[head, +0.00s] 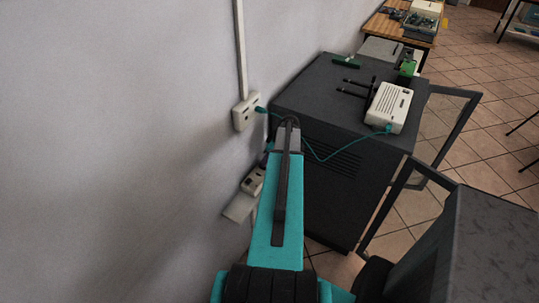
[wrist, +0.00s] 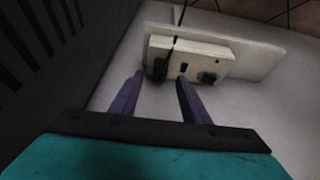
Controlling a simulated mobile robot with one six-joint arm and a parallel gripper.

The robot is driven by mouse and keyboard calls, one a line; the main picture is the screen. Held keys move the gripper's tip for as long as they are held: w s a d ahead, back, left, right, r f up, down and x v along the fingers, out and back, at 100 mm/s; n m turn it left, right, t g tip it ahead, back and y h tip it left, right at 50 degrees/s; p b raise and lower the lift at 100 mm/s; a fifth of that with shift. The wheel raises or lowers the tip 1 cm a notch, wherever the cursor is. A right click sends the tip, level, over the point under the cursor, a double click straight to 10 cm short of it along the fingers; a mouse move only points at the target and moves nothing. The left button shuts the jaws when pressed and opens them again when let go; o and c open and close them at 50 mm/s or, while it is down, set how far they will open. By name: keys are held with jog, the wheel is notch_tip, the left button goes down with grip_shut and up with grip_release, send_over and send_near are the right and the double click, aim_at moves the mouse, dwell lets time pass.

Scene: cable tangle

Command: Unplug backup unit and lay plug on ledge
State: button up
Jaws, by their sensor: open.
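A white socket box (wrist: 222,66) is fixed low by the wall in the wrist view; it also shows in the head view (head: 254,181), partly behind my arm. A black plug (wrist: 158,68) with a dark cable sits at its left end. A second dark round plug or fitting (wrist: 208,77) is at its right end. A pale flat ledge (wrist: 268,60) runs beside the box and shows in the head view (head: 239,208). My gripper (wrist: 160,77) is open, its purple fingertips either side of the left plug's front; contact cannot be told. The backup unit cannot be identified.
A dark cabinet (head: 335,110) stands close to the right of my arm, with open door frames. On it lies a white device (head: 388,108) with a green cable (head: 330,158) running to an upper wall socket (head: 246,112). The wall (head: 110,150) is close on the left.

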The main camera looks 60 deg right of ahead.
jog(key=shift+p+x, duration=0.55)
jog(key=shift+x, duration=1.55)
jog(key=shift+c, duration=0.2)
grip_shut()
